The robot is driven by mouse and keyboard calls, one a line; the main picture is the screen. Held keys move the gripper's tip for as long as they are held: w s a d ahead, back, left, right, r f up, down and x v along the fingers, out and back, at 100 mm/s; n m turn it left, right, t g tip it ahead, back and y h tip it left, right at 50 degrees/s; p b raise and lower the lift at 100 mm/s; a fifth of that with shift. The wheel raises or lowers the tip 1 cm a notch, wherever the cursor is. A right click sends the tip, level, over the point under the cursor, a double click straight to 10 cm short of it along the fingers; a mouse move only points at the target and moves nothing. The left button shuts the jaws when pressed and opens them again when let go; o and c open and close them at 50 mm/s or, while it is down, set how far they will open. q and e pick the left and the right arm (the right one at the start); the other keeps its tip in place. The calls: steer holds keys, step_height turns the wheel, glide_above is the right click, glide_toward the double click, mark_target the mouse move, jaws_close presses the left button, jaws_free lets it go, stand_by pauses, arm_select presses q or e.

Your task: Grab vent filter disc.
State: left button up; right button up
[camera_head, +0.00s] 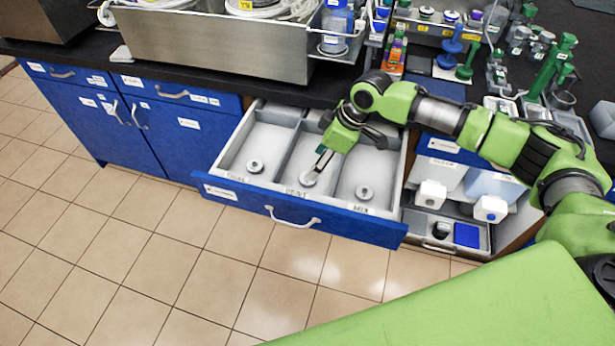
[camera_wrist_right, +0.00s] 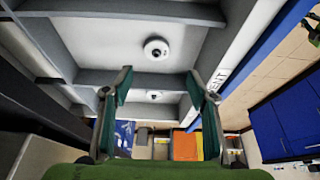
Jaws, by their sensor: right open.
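The open drawer has three grey compartments, each with a small pale disc on its floor. The vent filter disc (camera_head: 308,179) lies in the middle compartment, whose front edge is marked VENT. My right gripper (camera_head: 322,161) hangs just above and behind this disc in the head view, partly covering that compartment. In the right wrist view the gripper (camera_wrist_right: 161,84) is open and empty. One disc (camera_wrist_right: 157,49) shows beyond the fingertips and another, smaller in view, between the fingers. I cannot tell which of those is the vent one. My left gripper is not in view.
Other discs lie in the left compartment (camera_head: 255,166) and the right compartment (camera_head: 364,192). Compartment dividers and the blue drawer front (camera_head: 290,212) stand around the discs. The black worktop (camera_head: 235,84) overhangs behind. White-capped bottles (camera_head: 432,194) stand right of the drawer.

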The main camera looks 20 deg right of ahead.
steer(key=x, duration=0.2)
steer(key=shift+w+f, duration=0.2)
steer(key=shift+f, duration=0.05)
steer(key=shift+w+a+f, duration=0.1)
steer(key=shift+f, duration=0.15)
steer(key=x, duration=0.4)
steer(key=shift+d+f+p, duration=0.2)
steer(key=shift+d+p, duration=0.15)
steer(key=shift+d, duration=0.05)
steer(key=shift+a+f, duration=0.15)
steer(key=shift+f, duration=0.25)
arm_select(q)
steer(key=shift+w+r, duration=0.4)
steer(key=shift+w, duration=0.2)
arm_select(e)
steer(key=c, duration=0.9)
